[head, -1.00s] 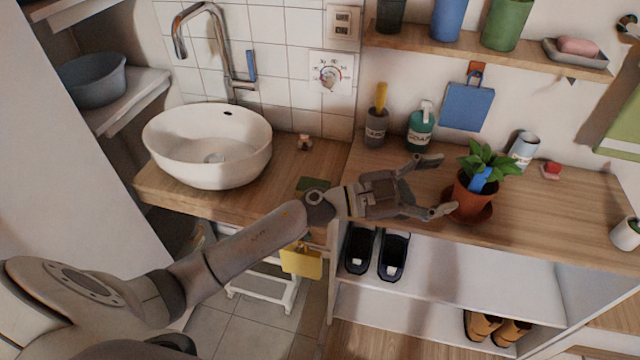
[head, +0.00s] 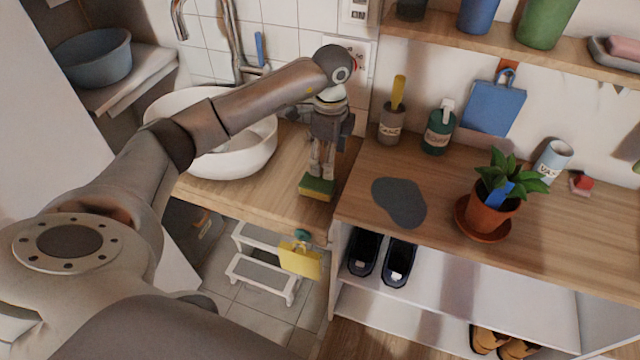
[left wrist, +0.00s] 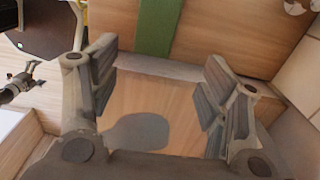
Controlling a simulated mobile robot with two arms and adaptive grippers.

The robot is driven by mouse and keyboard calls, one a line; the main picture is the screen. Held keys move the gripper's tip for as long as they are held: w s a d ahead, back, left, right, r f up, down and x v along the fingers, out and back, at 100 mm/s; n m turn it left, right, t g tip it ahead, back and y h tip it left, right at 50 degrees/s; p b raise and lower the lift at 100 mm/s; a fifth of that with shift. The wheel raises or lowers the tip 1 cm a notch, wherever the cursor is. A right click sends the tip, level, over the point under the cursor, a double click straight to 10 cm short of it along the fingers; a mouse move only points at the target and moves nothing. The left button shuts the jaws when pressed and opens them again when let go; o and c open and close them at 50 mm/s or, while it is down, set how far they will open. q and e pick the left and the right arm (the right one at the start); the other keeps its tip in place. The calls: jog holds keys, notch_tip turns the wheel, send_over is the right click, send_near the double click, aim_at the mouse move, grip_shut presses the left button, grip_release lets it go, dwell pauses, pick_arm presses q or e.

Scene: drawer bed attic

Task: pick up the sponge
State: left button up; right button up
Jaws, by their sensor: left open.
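The sponge (head: 317,188), green on top with a yellow side, lies on the wooden counter near its front edge, right of the white basin in the head view. My left gripper (head: 322,168) points down just above the sponge. Whether its fingertips touch the sponge is unclear. In the left wrist view the left gripper (left wrist: 160,70) has its fingers spread wide with nothing held between them. A green strip shows beyond the fingers there; I cannot tell whether it is the sponge. My right gripper is not in view.
The white basin (head: 255,148) is left of the gripper. A flat grey patch (head: 399,202) lies on the counter to the right. A potted plant (head: 490,217), soap bottle (head: 438,132) and grey brush cup (head: 392,128) stand further right and back. A yellow tag (head: 300,261) hangs below the counter edge.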

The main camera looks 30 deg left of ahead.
aim_at(324, 184)
pick_arm(q)
notch_tip(324, 184, down, 4)
jog(key=shift+s+f, duration=0.1)
jog(key=f, duration=0.1)
jog(key=f+p, duration=0.1)
jog(key=s+f, duration=0.1)
jog(key=f, duration=0.1)
jog(key=shift+a+f, duration=0.1)
jog(key=shift+a, duration=0.15)
jog(key=shift+w+f, duration=0.1)
jog(key=shift+f, duration=0.35)
jog(key=shift+c, duration=0.3)
jog(key=c, duration=0.9)
